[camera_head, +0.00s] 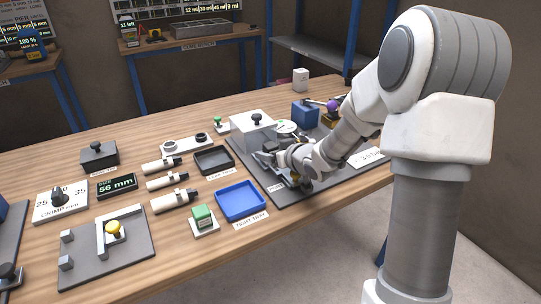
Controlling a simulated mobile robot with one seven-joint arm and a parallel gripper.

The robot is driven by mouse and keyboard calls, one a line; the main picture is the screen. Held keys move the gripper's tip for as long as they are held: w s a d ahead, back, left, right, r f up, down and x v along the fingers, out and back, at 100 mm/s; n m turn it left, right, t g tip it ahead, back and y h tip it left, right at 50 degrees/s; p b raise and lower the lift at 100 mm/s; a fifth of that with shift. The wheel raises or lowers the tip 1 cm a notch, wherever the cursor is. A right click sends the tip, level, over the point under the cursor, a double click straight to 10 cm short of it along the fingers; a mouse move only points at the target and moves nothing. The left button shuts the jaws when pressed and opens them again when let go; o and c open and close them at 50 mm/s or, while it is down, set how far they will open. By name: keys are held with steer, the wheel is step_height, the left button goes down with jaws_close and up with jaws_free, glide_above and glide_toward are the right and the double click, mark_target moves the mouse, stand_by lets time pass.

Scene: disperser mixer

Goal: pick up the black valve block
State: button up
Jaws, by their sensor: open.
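A dark grey-black block with a black knob on top (99,156) stands at the left back of the wooden table; I cannot tell for certain that it is the black valve block. My gripper (268,160) is low over the grey plate (323,171) at the right, in front of a white box with a black knob (253,130). The gripper is open. Its fingers are small and dark here, and my arm hides part of the area around them, so I cannot make out what lies between or under them.
A black tray (231,166) and a blue tray (261,210) lie left of my gripper. Several cream cylinders (173,201), a green-topped block (203,218) and a grey fixture with a yellow knob (132,251) stand further left. A blue box (305,113) stands behind my arm.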

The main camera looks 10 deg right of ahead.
steer(key=shift+c, duration=0.2)
jaws_close()
steer(key=shift+r, duration=0.1)
